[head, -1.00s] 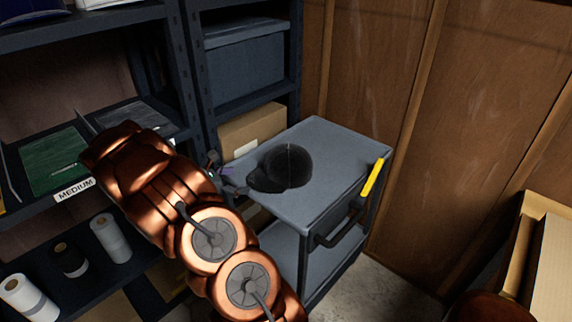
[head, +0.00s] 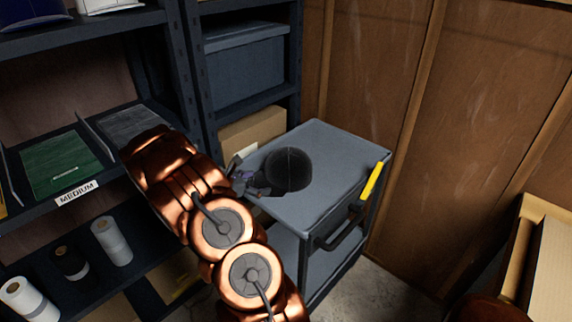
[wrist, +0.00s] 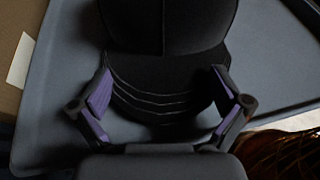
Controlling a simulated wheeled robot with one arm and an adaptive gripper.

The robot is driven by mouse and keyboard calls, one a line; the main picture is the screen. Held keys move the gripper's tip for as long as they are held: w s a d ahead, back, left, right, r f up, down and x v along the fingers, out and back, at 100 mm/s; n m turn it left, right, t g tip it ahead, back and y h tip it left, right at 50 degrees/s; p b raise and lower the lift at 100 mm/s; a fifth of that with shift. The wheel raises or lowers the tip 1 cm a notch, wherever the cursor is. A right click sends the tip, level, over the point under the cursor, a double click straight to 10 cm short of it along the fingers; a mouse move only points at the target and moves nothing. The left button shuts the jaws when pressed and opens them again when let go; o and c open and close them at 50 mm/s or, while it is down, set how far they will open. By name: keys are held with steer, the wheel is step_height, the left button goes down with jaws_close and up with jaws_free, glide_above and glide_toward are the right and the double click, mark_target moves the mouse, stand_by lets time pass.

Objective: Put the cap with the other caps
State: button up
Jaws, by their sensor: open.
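A black cap (head: 288,168) sits on the grey top of a small cart (head: 335,150). In the wrist view the cap (wrist: 165,25) has its crown at the top and its stitched brim toward me. My gripper (head: 248,180) is at the cap's left side in the head view. In the wrist view my gripper (wrist: 160,95) is open, with one purple-padded finger on each side of the brim. I cannot tell whether the fingers touch it. My arm hides part of the cart's left side. No other caps are visible.
A dark shelf unit at left holds a green folded item (head: 60,163) behind a MEDIUM label (head: 77,193), with thread spools (head: 112,240) below. A cardboard box (head: 252,131) stands behind the cart.

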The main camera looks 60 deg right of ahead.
steer(key=shift+c, duration=0.3)
steer(key=c, duration=0.9)
steer(key=shift+r, duration=0.9)
step_height(320, 180, up, 2)
steer(key=s+a, duration=0.3)
steer(key=a, duration=0.1)
steer(key=s+a+b, duration=0.1)
steer(key=s+a, duration=0.2)
steer(key=a, duration=0.1)
steer(key=s+a+r+b, duration=0.1)
steer(key=s+a, duration=0.2)
steer(key=a, duration=0.2)
steer(key=shift+s+r, duration=0.1)
steer(key=shift+s, duration=0.15)
